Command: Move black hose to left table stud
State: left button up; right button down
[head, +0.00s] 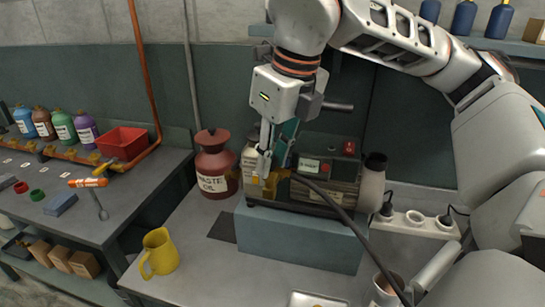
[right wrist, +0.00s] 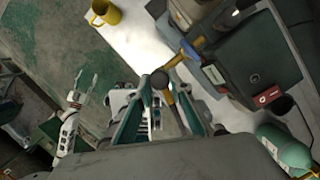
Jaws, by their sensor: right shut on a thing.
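My right gripper (head: 268,168) is in front of the machine on the grey-blue block and is shut on the brass end of the black hose (head: 335,204). The hose runs from there down to the lower right. In the right wrist view the held brass piece with a dark round end (right wrist: 161,79) sits between the fingers. My left gripper (right wrist: 87,80) shows at the left of that view, fingers apart and empty. The left table (head: 135,190) stands at the left; I cannot clearly make out which fitting on it is the stud.
The grey-blue block (head: 300,238) carries the machine (head: 328,168). A red-brown waste oil jug (head: 215,165) and yellow pitcher (head: 159,253) stand left of it.

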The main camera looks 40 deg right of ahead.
jog(key=shift+r+n+p, duration=0.1)
jog(key=shift+n+p, duration=0.3)
jog(key=shift+n, duration=0.3)
jog(key=shift+d+n+y+p, duration=0.1)
jog(key=shift+n+y+p, duration=0.45)
jog(key=shift+n, duration=0.65)
jog(key=shift+w+d+n+g+y+p, duration=0.1)
jog(key=shift+n+g+y+p, duration=0.25)
jog(key=shift+n+p, duration=1.15)
jog(key=shift+n, duration=0.3)
